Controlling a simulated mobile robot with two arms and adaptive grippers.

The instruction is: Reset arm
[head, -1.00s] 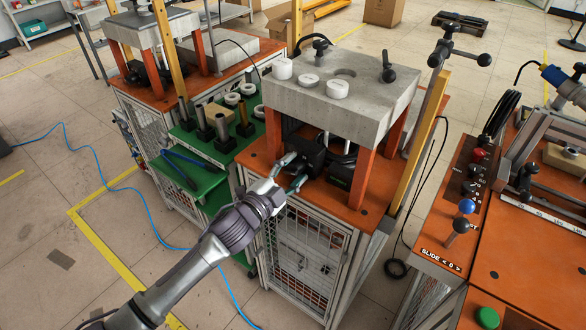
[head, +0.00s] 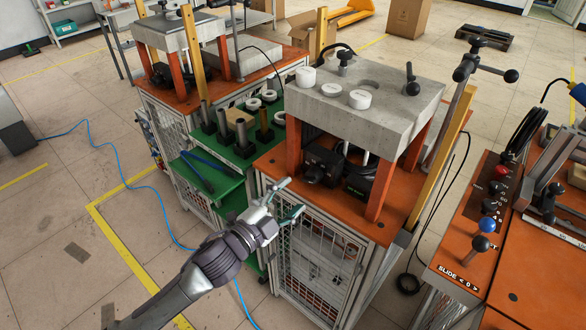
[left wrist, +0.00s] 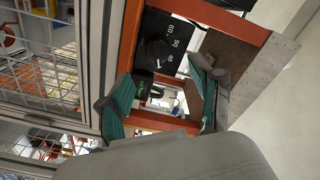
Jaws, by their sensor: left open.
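My left gripper (head: 289,200) is open and empty in the head view, in front of the near orange-topped heater cart (head: 268,163) and apart from it. In the left wrist view, its two green-padded fingers (left wrist: 160,106) stand apart with nothing between them. Beyond them the wrist view shows a black dial box (left wrist: 160,45) with numbers around its knob. The box (head: 322,165) also shows in the head view, under the thick grey slab (head: 375,112) on orange legs. My right gripper is not in view.
White rings (head: 305,77) lie on the slab. Left of the cart, a green shelf (head: 232,157) holds dark posts and more rings. A control panel with a blue-knobbed lever (head: 487,225) stands at right. A blue cable (head: 130,185) crosses the open floor at left.

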